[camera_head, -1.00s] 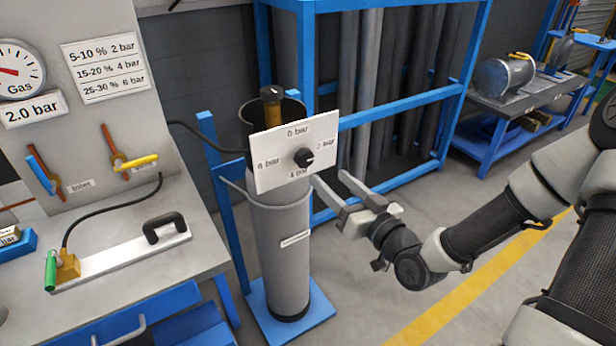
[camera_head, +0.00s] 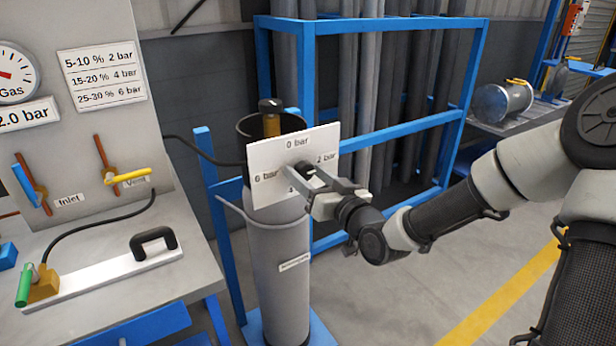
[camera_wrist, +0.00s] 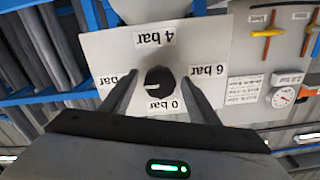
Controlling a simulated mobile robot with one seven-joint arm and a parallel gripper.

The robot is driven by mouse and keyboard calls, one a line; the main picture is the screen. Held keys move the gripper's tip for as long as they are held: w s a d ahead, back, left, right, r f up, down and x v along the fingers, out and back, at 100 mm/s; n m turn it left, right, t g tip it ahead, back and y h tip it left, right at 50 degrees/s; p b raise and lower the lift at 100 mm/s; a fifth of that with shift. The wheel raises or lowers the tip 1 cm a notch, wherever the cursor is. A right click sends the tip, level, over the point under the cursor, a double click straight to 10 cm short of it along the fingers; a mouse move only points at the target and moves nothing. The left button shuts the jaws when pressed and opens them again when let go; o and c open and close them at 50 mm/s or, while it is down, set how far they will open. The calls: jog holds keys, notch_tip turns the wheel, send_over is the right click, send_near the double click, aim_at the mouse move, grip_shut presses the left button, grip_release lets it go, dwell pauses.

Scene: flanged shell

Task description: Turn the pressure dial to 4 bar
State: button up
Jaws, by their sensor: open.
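The pressure dial is a small black knob (camera_head: 306,168) on a white plate (camera_head: 270,158) marked 0, 2, 4 and 6 bar, at the top of a grey cylinder (camera_head: 275,250). My gripper (camera_head: 299,172) is open at the plate, its fingers partly covering the knob and the 4 bar label. In the wrist view, which is upside down, the knob (camera_wrist: 160,80) lies between the two open fingers of my gripper (camera_wrist: 160,77). I cannot tell whether they touch it. A finger covers part of the 2 bar label.
A panel at left carries a gas gauge (camera_head: 12,72), a 2.0 bar sign (camera_head: 25,115), a settings list (camera_head: 103,75) and a yellow vent lever (camera_head: 130,176). A blue rack (camera_head: 388,130) with grey pipes stands behind the cylinder. Open floor lies to the right.

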jog(key=c, duration=1)
jog(key=shift+c, duration=0.2)
jog(key=shift+m, duration=0.3)
jog(key=m+p, duration=0.3)
jog(key=shift+r, duration=0.15)
jog(key=m+p, duration=0.3)
jog(key=m, duration=0.2)
jog(key=shift+m, duration=0.4)
jog(key=m+p, duration=0.2)
jog(key=m, duration=0.2)
jog(key=shift+m, duration=0.3)
jog(key=shift+m+p, duration=0.5)
jog(key=shift+m, duration=1.3)
